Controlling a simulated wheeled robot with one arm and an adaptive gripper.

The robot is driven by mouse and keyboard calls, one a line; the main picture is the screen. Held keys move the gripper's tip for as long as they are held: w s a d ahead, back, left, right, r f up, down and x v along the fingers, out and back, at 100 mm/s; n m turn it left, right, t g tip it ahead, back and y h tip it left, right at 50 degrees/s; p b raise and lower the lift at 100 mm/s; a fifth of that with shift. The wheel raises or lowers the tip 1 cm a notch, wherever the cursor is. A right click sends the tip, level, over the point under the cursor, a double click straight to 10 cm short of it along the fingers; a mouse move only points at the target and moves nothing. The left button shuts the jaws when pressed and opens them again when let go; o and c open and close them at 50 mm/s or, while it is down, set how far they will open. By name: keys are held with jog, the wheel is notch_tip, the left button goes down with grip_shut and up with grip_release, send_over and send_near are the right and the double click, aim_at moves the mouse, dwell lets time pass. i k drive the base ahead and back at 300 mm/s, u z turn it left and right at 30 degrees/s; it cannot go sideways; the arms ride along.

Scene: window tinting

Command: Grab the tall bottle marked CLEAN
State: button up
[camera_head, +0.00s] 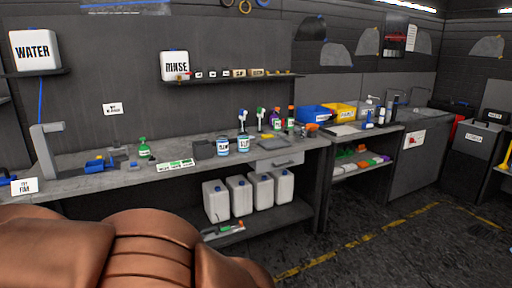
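I cannot read the word CLEAN on any bottle from here. Several bottles stand at the right part of the long grey workbench (110,182). Among them are a dark bottle with a purple label (275,120), a slim bottle with an orange cap (291,117), a green-topped spray bottle (261,117) and a white-topped spray bottle (243,117). Their labels are too small to read. Two blue-labelled tubs (223,147) (243,144) stand in front of them. My gripper is not in view.
A WATER canister (35,50) and a RINSE canister (175,66) sit on wall shelves. White jugs (216,200) stand under the bench. Blue (314,113) and yellow (340,110) bins are to the right. The dark floor (400,245) is clear at right. My own body covers the lower left.

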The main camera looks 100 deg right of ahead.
aim_at(222, 138)
jog(key=z, duration=0.8)
jog(key=k, duration=1.05)
jog(key=z, duration=1.7)
jog(key=i, duration=0.75)
jog(key=z, duration=0.55)
